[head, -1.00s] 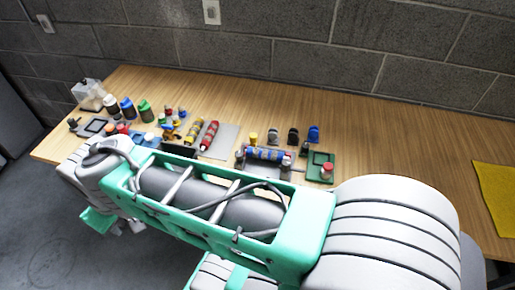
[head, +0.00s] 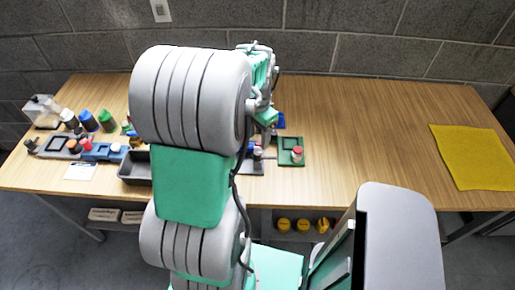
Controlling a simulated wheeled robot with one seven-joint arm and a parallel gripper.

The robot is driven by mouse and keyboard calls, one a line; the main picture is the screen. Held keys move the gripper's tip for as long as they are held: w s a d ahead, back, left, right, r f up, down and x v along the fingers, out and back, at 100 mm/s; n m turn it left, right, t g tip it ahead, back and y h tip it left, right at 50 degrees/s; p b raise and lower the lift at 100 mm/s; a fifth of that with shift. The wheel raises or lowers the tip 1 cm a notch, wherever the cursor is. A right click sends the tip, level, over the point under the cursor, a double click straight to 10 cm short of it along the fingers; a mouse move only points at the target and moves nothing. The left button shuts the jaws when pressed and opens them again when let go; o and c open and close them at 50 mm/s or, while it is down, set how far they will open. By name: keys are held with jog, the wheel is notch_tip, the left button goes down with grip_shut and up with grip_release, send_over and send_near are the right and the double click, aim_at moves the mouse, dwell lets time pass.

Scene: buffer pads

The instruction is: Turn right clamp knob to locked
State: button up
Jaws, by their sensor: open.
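The clamp fixture (head: 255,168) stands near the middle of the bench, mostly hidden behind my arm. A small grey knob (head: 258,153) shows at its right end, just left of a green tray; whether it is turned to locked is too small to tell. The left end of the fixture is hidden. My gripper (head: 268,118) shows only in part, at the end of my raised arm, above and slightly behind the knob in the picture. It is open, and I see nothing held in it. Its fingertips are not clearly visible.
A green tray (head: 286,143) holding a red-and-white piece (head: 297,153) lies right of the fixture. A dark grey bin (head: 135,167), bottles and a blue block (head: 103,151) stand at left. A yellow cloth (head: 470,157) lies at right. The bench between tray and cloth is clear.

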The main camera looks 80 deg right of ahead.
aim_at(258, 152)
notch_tip(258, 152, down, 7)
jog(key=shift+r+p, duration=0.1)
jog(key=shift+p, duration=0.25)
grip_shut()
dwell(0.3)
